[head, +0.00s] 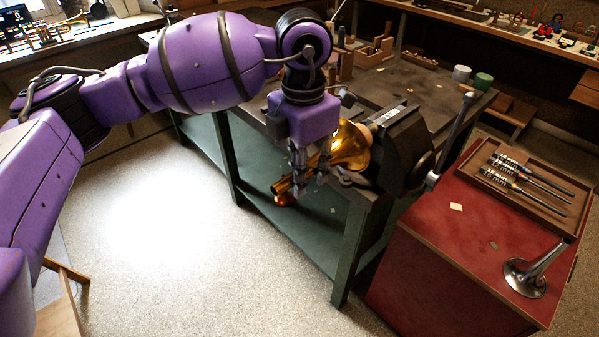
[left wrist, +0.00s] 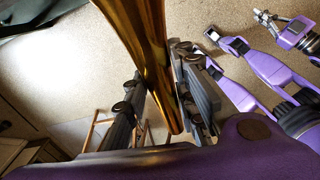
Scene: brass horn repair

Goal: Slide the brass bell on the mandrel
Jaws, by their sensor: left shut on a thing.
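The brass bell (head: 350,146) is tilted in front of the vise on the bench corner, its flared end toward the vise and its narrow end down and left. My left gripper (head: 309,177) is shut on its tube. In the left wrist view the brass tube (left wrist: 152,55) runs between the two fingers. The mandrel cannot be made out; the bell, my gripper and the vise may hide it, so I cannot tell whether the bell is around it. What looks like my right gripper (left wrist: 266,18) shows small in the left wrist view, its opening unclear.
The dark vise (head: 405,145) with its long handle stands close right of the bell. A red cabinet (head: 430,262) carries a tool tray (head: 492,187) and a silver flared piece (head: 527,278). Wooden blocks and cups stand on the bench behind.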

